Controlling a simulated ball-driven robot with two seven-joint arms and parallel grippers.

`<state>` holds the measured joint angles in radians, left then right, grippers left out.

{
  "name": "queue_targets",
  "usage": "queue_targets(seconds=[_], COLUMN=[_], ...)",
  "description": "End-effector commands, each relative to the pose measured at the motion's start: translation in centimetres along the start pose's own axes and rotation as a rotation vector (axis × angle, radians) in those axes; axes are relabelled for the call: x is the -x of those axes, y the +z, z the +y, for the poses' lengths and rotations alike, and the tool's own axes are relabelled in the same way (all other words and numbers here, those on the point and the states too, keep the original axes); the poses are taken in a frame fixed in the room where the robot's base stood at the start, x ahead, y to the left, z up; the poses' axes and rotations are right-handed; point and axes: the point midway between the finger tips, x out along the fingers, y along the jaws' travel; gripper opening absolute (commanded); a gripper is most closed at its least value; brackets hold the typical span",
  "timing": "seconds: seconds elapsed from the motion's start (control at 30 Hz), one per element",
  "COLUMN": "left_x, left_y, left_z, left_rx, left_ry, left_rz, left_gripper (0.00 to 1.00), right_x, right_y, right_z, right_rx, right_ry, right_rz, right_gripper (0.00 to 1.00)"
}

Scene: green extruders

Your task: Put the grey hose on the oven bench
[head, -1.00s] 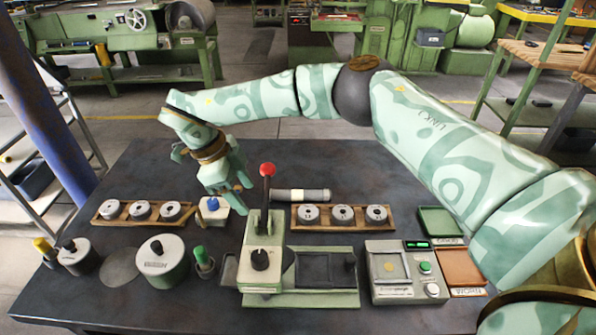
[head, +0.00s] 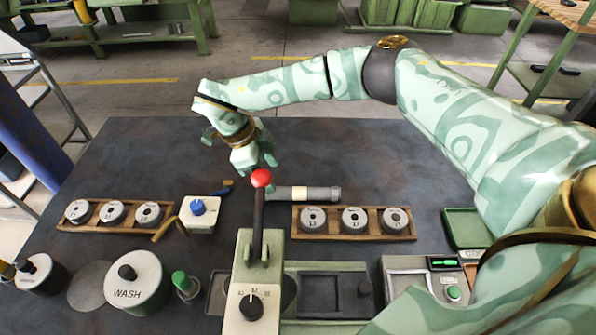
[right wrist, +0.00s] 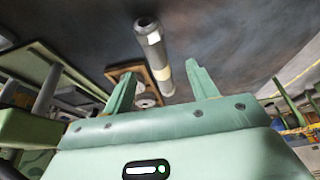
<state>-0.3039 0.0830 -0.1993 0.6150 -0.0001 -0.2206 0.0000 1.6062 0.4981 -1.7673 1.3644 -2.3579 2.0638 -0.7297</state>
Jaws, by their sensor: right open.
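The grey hose appears to be the straight grey tube with a pale band (head: 302,193), lying on the dark tabletop (head: 330,145) behind the lever press. My right gripper (head: 256,166) is open and empty, just beyond the tube's left end and partly behind the red knob. In the right wrist view the tube (right wrist: 154,48) shows between and beyond the two open fingers (right wrist: 160,72), with no contact visible. My left gripper is out of view. I cannot identify an oven bench for certain in these views.
A lever press with a red knob (head: 261,178) stands upright in front of my right gripper. Wooden racks of grey discs lie left (head: 82,225) and right (head: 385,236). A blue-knobbed box (head: 199,222) stands left of the press. The back of the tabletop is clear.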

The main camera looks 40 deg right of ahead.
Motion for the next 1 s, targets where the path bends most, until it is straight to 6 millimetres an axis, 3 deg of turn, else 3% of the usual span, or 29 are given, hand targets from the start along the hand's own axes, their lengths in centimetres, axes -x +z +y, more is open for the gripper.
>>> queue_targets(seconds=[0.17,0.43,0.73,0.77,0.93,1.0], left_x=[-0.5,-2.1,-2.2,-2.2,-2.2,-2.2], left_y=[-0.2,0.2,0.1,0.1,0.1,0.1], left_z=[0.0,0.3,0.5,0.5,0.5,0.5], left_rx=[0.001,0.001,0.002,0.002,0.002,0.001], left_ry=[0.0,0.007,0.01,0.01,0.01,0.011], left_rz=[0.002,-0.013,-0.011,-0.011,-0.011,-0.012], left_gripper=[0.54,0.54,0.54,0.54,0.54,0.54], right_x=[-1.6,-5.9,-6.3,-6.3,-6.3,-6.3], right_y=[0.0,-0.2,-0.4,-0.4,-0.4,-0.3], right_z=[0.1,0.5,0.4,0.4,0.5,0.4], right_rx=[-0.001,0.001,-0.001,-0.001,-0.001,-0.001], right_ry=[0.002,0.004,-0.001,-0.001,-0.001,-0.001], right_rz=[0.0,0.002,-0.001,-0.001,0.0,-0.001], right_gripper=[0.58,0.58,0.58,0.55,0.08,0.06])
